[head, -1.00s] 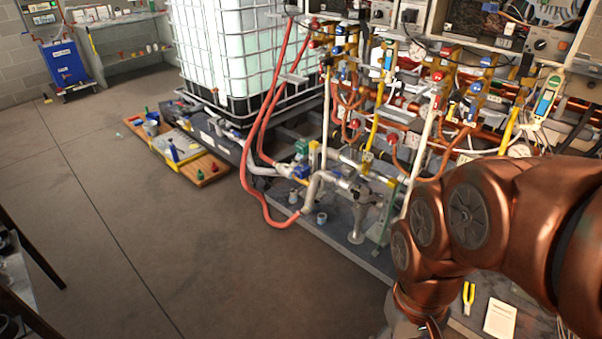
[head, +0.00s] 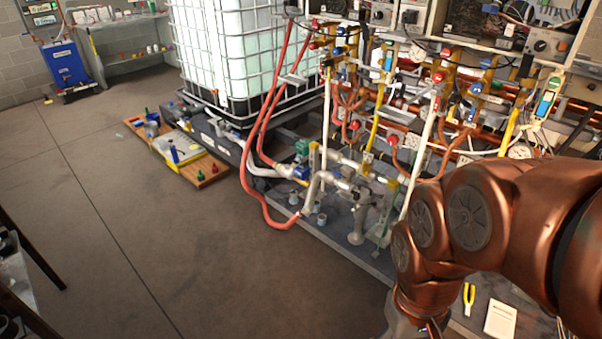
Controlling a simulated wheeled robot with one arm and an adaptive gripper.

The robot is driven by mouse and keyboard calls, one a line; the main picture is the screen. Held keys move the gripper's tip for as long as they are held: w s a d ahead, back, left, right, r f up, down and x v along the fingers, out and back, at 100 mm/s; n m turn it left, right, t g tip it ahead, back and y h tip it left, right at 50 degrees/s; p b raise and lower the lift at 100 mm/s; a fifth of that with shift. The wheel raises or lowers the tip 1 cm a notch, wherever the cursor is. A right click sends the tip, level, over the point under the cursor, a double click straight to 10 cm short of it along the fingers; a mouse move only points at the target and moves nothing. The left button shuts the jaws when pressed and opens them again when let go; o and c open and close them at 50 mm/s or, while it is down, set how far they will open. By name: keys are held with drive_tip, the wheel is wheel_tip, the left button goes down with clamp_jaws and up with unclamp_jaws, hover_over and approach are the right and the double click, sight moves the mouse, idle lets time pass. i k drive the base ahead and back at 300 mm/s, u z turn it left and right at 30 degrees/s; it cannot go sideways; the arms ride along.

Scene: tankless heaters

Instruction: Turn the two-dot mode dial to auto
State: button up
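Along the top edge of the head view is a row of heater units, cut off by the frame. One unit at the top right has a dark round dial (head: 540,45) on its pale front. Another dark round dial (head: 409,16) shows on a grey box further left. The dots and mode labels are too small to read, so I cannot tell which is the two-dot mode dial or where either points. My copper-coloured arm fills the lower right and bends down out of the frame.
Pipes, valves and gauges (head: 417,52) hang below the heaters. A caged white tank (head: 235,60) stands left of them, with red hoses (head: 262,150) looping to the floor. Yellow pliers (head: 468,298) and a pale booklet (head: 500,318) lie beside my arm. The floor at left centre is clear.

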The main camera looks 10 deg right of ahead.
sight(540, 45)
drive_tip(key=u, duration=0.2)
drive_tip(key=i, duration=0.85)
drive_tip(key=z, duration=1.85)
